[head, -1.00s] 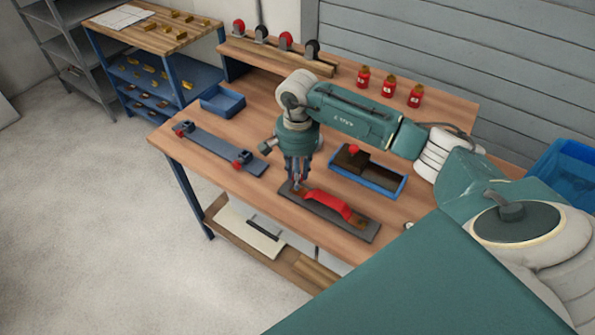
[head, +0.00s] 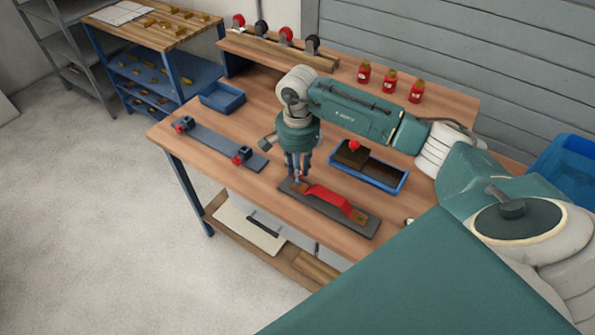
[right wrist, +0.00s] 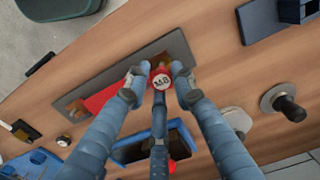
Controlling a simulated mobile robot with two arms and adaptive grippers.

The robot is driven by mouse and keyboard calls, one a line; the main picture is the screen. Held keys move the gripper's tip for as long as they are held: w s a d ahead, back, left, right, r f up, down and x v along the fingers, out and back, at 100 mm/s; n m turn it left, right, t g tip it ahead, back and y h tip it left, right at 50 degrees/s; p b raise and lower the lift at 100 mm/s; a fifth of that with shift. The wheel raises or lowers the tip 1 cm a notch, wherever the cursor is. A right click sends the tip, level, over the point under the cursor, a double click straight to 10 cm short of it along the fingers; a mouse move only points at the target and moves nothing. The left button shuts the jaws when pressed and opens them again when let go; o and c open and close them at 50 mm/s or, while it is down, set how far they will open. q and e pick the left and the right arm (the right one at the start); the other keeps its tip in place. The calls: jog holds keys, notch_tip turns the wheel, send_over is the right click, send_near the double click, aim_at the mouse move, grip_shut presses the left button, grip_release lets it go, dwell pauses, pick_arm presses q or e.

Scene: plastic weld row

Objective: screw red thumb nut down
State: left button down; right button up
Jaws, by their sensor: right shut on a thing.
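The red thumb nut (right wrist: 161,82), marked M8 on its top, shows in the right wrist view. The three fingers of my right gripper (right wrist: 160,78) are closed around its rim. In the head view my right gripper (head: 297,178) points down at the left end of a dark grey plate (head: 357,226), and its fingers hide the nut there. A red bar-shaped handle (head: 328,200) lies along this plate; both also show in the right wrist view, the plate (right wrist: 181,47) and the handle (right wrist: 97,101). How far down the nut sits cannot be told. My left gripper is out of view.
A blue tray (head: 394,188) with a dark, red-knobbed block stands just behind the plate. A grey strip with red-knobbed clamps (head: 215,140) lies to the left. Red bottles (head: 389,81) and a rack of rollers (head: 275,52) stand at the back. Bare wood lies between.

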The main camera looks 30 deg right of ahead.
dwell(0.7)
jog(key=shift+f+b, duration=0.1)
jog(key=shift+b, duration=0.25)
jog(key=shift+f+b, duration=0.6)
jog(key=shift+b, duration=0.05)
jog(key=shift+c, duration=0.2)
jog(key=shift+f+b, duration=0.1)
jog(key=shift+b, duration=0.25)
jog(key=shift+f+b, duration=0.35)
jog(key=shift+b, duration=0.05)
jog(key=shift+f+b, duration=0.35)
jog(key=shift+b, duration=0.3)
dwell(1.4)
